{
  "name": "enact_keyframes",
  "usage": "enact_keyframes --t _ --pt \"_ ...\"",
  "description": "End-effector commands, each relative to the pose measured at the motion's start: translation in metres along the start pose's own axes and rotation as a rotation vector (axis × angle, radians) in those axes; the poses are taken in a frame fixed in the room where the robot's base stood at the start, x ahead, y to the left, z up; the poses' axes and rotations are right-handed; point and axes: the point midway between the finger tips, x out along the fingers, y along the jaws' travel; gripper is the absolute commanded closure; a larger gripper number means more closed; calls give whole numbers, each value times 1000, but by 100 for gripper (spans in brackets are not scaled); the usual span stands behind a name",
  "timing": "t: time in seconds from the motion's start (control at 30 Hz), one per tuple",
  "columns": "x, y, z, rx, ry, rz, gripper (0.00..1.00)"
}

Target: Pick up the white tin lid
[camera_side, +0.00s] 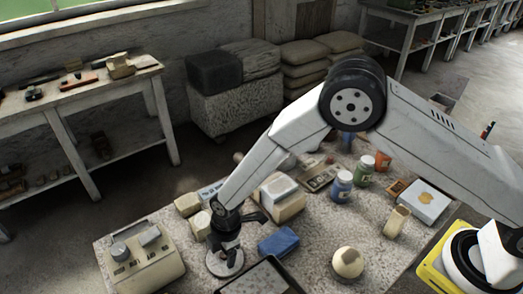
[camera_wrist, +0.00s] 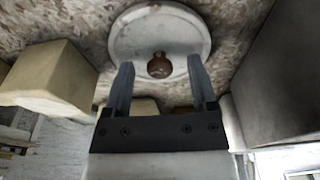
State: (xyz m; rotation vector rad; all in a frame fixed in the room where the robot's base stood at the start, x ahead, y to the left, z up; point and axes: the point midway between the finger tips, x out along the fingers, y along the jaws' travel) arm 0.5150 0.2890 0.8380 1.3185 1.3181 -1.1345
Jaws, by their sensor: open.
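The white tin lid (camera_side: 224,266) lies flat on the speckled tabletop, near the front left of the table in the side view. In the wrist view the lid (camera_wrist: 205,40) is a pale round disc with a brown knob (camera_wrist: 159,66) at its centre. My gripper (camera_side: 225,248) points down over the lid, and its lower part hides some of it in the side view. In the wrist view my gripper (camera_wrist: 160,68) is open, with one finger to each side of the knob. I cannot tell whether the fingers touch the lid. Nothing is held.
A blue block (camera_side: 279,242) and a dark tray (camera_side: 262,280) lie just right of the lid. A beige box with dials (camera_side: 143,257) stands to its left. A cream block (camera_wrist: 48,78) is close to my gripper. A pale sphere (camera_side: 348,263) sits farther right, with bare tabletop around it.

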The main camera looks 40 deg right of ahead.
Motion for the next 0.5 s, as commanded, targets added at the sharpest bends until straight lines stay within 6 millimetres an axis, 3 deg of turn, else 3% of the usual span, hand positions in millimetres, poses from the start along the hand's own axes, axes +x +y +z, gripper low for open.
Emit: enact_keyframes --t 0.1,0.13,0.33,0.5 --pt "0 0 0 0 0 0 27" --pt "0 0 0 0 0 0 33" --pt "0 0 0 0 0 0 96" --pt "0 0 0 0 0 0 100"
